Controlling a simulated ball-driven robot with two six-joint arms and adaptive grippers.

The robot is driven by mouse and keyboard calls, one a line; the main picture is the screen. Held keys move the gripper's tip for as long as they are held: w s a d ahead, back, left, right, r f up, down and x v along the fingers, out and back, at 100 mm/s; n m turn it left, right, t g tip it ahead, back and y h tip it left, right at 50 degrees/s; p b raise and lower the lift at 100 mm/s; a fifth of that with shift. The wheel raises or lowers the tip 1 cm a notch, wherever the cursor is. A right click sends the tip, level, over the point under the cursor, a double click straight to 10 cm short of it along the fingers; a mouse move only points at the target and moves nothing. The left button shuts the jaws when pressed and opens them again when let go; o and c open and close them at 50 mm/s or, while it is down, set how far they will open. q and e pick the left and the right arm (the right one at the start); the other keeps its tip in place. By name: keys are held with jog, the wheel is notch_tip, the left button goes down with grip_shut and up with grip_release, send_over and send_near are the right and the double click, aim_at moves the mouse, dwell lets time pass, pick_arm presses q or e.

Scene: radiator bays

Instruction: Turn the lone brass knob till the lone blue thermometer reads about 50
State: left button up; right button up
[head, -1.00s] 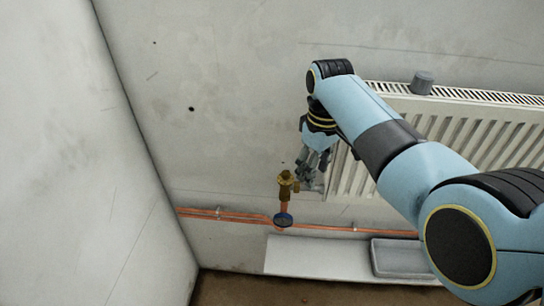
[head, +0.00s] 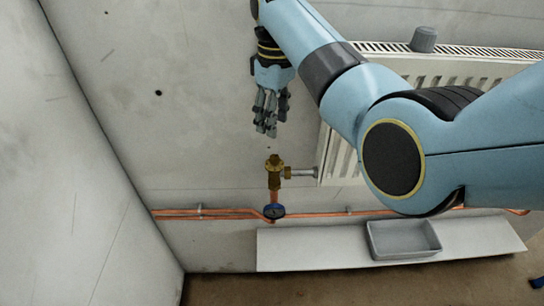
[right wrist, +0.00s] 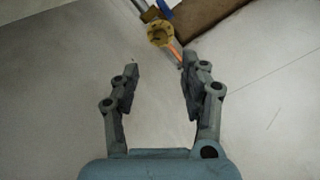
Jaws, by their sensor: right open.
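The brass knob (head: 274,163) tops a brass valve on a copper pipe, left of the radiator. It also shows in the right wrist view (right wrist: 160,33), beyond the fingertips. The blue thermometer (head: 274,212) sits on the pipe below the knob. Its dial is too small to read. In the right wrist view only a bit of blue shows at the top edge. My right gripper (head: 266,130) is above the knob, pointing down, apart from it. In the right wrist view its fingers (right wrist: 159,78) are open with nothing between them. My left gripper is not in view.
A white radiator (head: 440,75) stands right of the valve, with a grey cap-like object (head: 423,39) on top. Copper pipes (head: 180,214) run along the wall. A white shelf (head: 310,247) below carries a grey tray (head: 402,239). A side wall stands at left.

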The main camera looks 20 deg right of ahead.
aim_at(275, 157)
jog(key=f, duration=0.9)
jog(key=shift+s+f+b, duration=0.2)
jog(key=shift+f+b, duration=0.2)
grip_shut()
